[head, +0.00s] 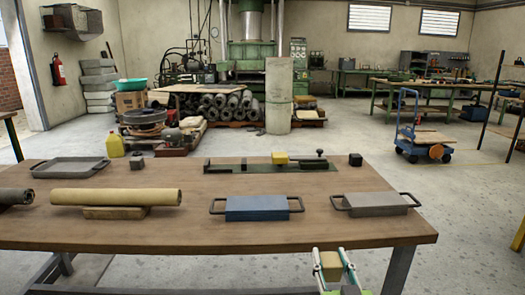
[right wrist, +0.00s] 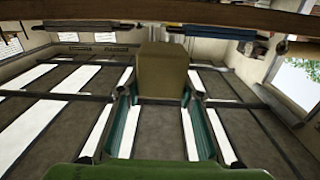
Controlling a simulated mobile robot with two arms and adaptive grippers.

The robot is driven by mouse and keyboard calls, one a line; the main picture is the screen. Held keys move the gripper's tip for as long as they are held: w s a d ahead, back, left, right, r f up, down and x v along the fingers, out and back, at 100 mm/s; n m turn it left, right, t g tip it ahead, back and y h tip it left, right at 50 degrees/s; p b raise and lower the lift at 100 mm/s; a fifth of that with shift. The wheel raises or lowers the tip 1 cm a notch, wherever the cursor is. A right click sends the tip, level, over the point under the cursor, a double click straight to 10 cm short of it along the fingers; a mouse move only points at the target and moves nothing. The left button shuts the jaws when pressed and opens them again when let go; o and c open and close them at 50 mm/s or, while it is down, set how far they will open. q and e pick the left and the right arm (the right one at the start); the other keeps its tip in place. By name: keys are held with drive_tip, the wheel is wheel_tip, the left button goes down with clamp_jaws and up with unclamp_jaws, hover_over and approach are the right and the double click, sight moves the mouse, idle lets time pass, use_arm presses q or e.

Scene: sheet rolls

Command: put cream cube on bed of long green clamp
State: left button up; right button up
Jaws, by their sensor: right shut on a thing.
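The cream cube (head: 331,267) is held between the fingers of my right gripper (head: 331,258), in front of the table's near edge. In the right wrist view the cube (right wrist: 162,70) sits between the fingertips (right wrist: 160,88). The long green clamp (head: 250,167) lies across the back of the table, well beyond the gripper. It has upright dark parts at its left and a knobbed handle at its right. A yellow cube (head: 280,158) is at the clamp's middle; I cannot tell whether it rests on the bed or behind it. My left gripper is not in view.
On the wooden table (head: 330,235) are a blue handled block (head: 257,208), a grey handled block (head: 376,204), a cream roll (head: 115,197) on a wooden support, a dark roll (head: 14,197), a grey tray (head: 70,167) and dark cubes (head: 136,160) (head: 355,160).

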drive_tip(key=s+d+f, duration=0.2)
drive_tip(key=s, duration=0.5)
drive_tip(key=s+d+f, duration=0.1)
drive_tip(key=s, duration=0.6)
wheel_tip(320, 180, up, 17)
drive_tip(key=p, duration=1.7)
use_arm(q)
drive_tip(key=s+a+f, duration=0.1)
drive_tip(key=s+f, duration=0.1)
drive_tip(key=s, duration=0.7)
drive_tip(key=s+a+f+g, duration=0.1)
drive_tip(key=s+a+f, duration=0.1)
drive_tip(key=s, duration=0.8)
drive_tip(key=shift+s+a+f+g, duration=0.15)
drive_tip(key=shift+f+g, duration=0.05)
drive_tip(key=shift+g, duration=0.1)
use_arm(e)
drive_tip(key=s+f, duration=0.2)
drive_tip(key=s, duration=0.5)
drive_tip(key=shift+f, duration=0.35)
